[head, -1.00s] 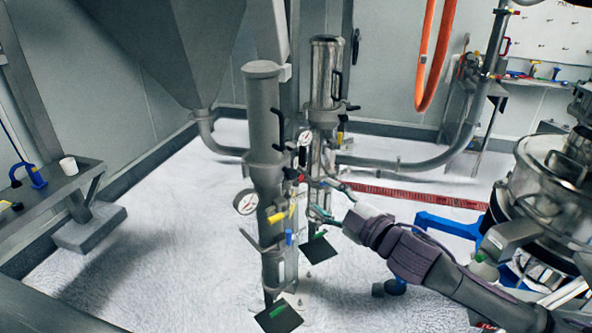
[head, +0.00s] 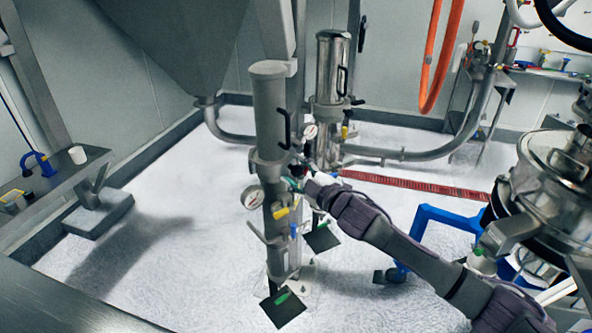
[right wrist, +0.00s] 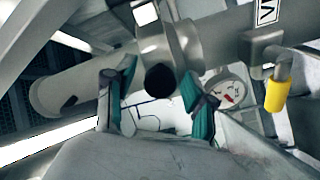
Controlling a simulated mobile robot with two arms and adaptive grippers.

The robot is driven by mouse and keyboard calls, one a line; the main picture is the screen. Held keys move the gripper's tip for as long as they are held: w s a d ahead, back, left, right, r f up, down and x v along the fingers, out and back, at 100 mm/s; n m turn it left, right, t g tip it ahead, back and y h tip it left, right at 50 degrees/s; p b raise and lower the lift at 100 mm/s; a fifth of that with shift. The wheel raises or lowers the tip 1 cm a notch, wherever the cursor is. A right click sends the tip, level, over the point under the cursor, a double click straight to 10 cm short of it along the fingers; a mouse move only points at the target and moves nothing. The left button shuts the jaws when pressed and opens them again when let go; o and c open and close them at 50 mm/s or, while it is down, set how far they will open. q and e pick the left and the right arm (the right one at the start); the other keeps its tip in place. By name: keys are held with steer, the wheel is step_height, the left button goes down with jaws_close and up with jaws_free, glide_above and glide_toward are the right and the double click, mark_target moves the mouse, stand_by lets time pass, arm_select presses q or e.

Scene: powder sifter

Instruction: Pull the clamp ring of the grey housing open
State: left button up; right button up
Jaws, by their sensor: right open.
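The grey housing (head: 269,110) is a tall upright cylinder in the middle of the head view. Its clamp ring (head: 268,160) is a band around it, above the gauge. In the right wrist view the housing (right wrist: 75,88) lies across the picture, with the clamp ring (right wrist: 184,45) around it. A black round knob (right wrist: 160,79) shows at the ring. My right gripper (head: 299,177) is beside the housing, just below the ring. In the wrist view its teal fingers (right wrist: 157,76) are open on either side of the knob; contact cannot be told. My left gripper is not in view.
A shiny metal housing (head: 329,75) stands close behind. A pressure gauge (head: 252,197) and a yellow handle (head: 281,212) stick out from the grey housing; the yellow handle also shows in the wrist view (right wrist: 278,95). A bench (head: 45,190) is at left.

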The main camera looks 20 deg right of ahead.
steer(key=shift+c, duration=0.2)
jaws_close()
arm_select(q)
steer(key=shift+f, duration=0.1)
arm_select(e)
steer(key=shift+f, duration=0.1)
